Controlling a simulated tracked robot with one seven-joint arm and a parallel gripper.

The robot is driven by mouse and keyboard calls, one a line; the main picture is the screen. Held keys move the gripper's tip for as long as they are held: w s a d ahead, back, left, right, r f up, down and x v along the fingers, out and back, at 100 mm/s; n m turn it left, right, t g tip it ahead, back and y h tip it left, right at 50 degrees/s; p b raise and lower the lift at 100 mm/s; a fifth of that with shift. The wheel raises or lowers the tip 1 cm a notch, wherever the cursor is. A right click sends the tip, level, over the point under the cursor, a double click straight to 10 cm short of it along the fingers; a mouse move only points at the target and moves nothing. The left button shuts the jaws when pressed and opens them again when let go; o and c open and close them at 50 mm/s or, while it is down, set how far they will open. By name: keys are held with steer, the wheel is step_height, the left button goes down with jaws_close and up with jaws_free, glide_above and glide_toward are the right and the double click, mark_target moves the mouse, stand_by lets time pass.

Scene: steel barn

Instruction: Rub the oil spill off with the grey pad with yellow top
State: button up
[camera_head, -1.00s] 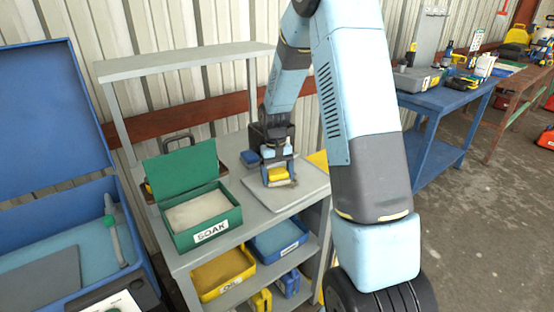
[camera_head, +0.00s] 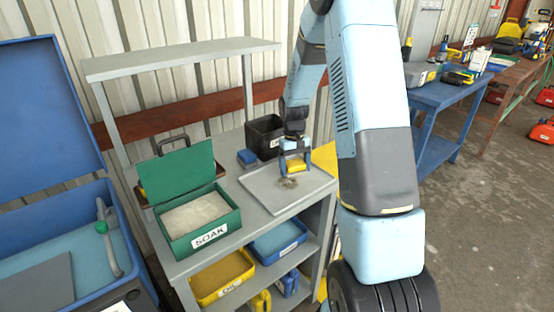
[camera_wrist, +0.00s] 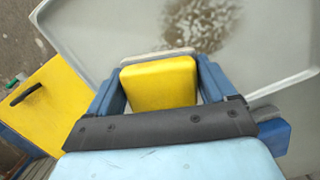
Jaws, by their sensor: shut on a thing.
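My gripper (camera_head: 295,164) is shut on the grey pad with yellow top. The pad's yellow top (camera_head: 297,166) shows between the fingers, and in the wrist view the yellow block (camera_wrist: 160,84) with a grey edge sits between the blue fingers. The oil spill (camera_head: 288,183) is a brownish speckled patch on the light grey tray (camera_head: 262,192). In the wrist view the spill (camera_wrist: 202,22) lies just beyond the pad. The pad is over the tray beside the spill; I cannot tell whether it touches the surface.
A green SOAK box (camera_head: 201,221) with raised lid stands left of the tray. A black bin (camera_head: 263,138) and a blue block (camera_head: 246,157) are behind it. A yellow bin (camera_head: 222,278) and a blue bin (camera_head: 278,243) sit on the shelf below. A blue chest (camera_head: 50,200) stands at left.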

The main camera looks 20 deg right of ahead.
steer(key=shift+w+d+r, duration=0.1)
steer(key=shift+d+r, duration=0.2)
steer(key=shift+d, duration=0.25)
steer(key=shift+w+r, duration=0.1)
steer(key=shift+r, duration=3.85)
steer(key=shift+a, duration=0.1)
